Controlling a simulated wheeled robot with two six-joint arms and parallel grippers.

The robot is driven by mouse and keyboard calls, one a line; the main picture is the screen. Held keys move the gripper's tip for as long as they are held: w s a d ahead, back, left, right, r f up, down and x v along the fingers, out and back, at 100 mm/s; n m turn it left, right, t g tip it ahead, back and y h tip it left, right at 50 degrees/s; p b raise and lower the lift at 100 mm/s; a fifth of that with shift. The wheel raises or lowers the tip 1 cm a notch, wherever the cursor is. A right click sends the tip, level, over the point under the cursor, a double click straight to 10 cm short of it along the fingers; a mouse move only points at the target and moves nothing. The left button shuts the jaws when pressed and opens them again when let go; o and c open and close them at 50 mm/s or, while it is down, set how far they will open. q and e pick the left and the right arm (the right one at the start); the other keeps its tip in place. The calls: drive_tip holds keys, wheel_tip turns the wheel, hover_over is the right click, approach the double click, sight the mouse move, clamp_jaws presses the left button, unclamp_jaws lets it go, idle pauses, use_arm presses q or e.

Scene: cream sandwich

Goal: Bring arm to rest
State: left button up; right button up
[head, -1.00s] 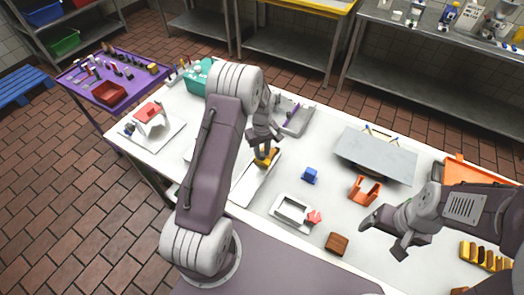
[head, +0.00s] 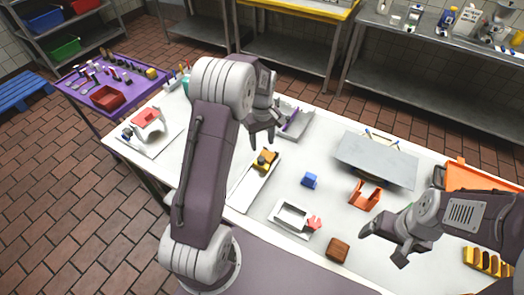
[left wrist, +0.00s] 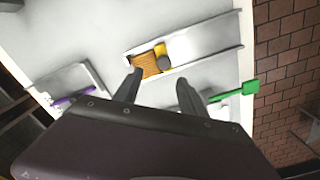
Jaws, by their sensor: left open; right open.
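My left gripper (head: 262,140) is open and empty, raised above the white table (head: 312,178). Below it, a tray (head: 250,185) holds a brown-and-yellow piece (head: 265,160) at its far end. In the left wrist view the open fingers (left wrist: 158,92) point toward the tray (left wrist: 205,38), apart from the brown piece (left wrist: 147,66). My right gripper (head: 382,244) is open and empty at the right, over the table's front part.
A blue block (head: 310,180), white frame (head: 290,215), brown block (head: 337,249) and orange holder (head: 365,196) stand between the grippers. A grey plate (head: 375,160) lies behind. A purple cart (head: 75,80) adjoins the table's left end. In the wrist view, a green tool (left wrist: 240,91) lies near the edge.

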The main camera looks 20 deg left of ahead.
use_arm(q)
drive_tip(key=shift+r, duration=0.55)
drive_tip(key=s+d+r+m+t, duration=0.1)
drive_tip(key=s+d+r+m, duration=0.1)
drive_tip(key=s+d+r, duration=0.35)
drive_tip(key=s+f+m, duration=0.2)
drive_tip(key=s+m, duration=0.2)
drive_tip(key=s, duration=0.2)
drive_tip(key=s+d+f+m, duration=0.1)
drive_tip(key=s+f+m, duration=0.2)
drive_tip(key=s, duration=0.4)
drive_tip(key=shift+d+m, duration=0.2)
drive_tip(key=shift+m, duration=0.4)
